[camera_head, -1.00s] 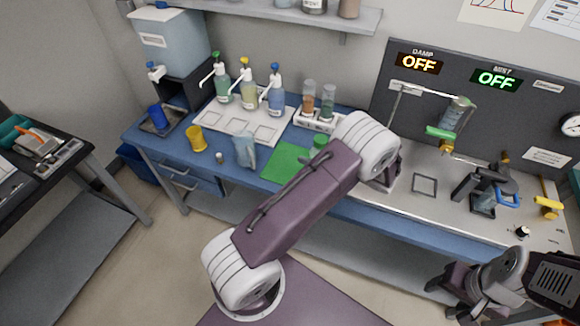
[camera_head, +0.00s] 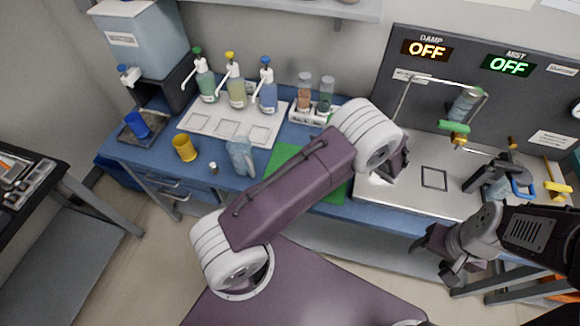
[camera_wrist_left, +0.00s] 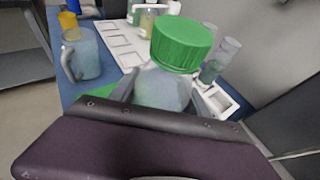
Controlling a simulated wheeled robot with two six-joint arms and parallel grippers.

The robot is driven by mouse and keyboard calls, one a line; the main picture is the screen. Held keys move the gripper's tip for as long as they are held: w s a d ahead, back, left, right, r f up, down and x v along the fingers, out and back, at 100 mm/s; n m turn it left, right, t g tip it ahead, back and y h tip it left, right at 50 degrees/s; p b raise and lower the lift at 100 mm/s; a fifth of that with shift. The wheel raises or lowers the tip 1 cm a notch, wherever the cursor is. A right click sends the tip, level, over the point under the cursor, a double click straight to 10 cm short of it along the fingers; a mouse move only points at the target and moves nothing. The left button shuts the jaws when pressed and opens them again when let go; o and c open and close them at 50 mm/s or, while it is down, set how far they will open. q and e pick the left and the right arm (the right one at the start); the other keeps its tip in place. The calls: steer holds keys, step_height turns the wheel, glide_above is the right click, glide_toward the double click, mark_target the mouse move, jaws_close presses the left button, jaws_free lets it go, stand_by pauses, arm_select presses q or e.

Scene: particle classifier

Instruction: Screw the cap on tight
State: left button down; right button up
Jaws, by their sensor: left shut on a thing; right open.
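In the left wrist view, a ribbed green cap (camera_wrist_left: 181,44) sits on top of a translucent pale jar (camera_wrist_left: 160,90). My left gripper (camera_wrist_left: 163,97) has a grey finger on each side of the jar and is shut on it, below the cap. I cannot tell how tight the cap is. My right gripper (camera_head: 436,256) is open and empty at the bench's front edge, right of my left arm.
A clear jug (camera_head: 242,157) and a yellow cup (camera_head: 184,148) stand left of the mat. Behind are a white tray (camera_head: 203,123) with pump bottles and a rack (camera_head: 304,117) with two small vials. At right is a metal worktop (camera_head: 405,200) with a stand and clamp.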

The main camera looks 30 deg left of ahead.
arm_select(q)
steer(key=shift+s, duration=0.1)
steer(key=s+a+f+p, duration=0.2)
steer(key=a+f, duration=0.5)
steer(key=a, duration=0.4)
steer(key=shift+s, duration=0.9)
step_height(320, 180, down, 3)
steer(key=shift+s+f+p, duration=0.1)
steer(key=shift+p, duration=0.25)
steer(key=shift+f, duration=0.45)
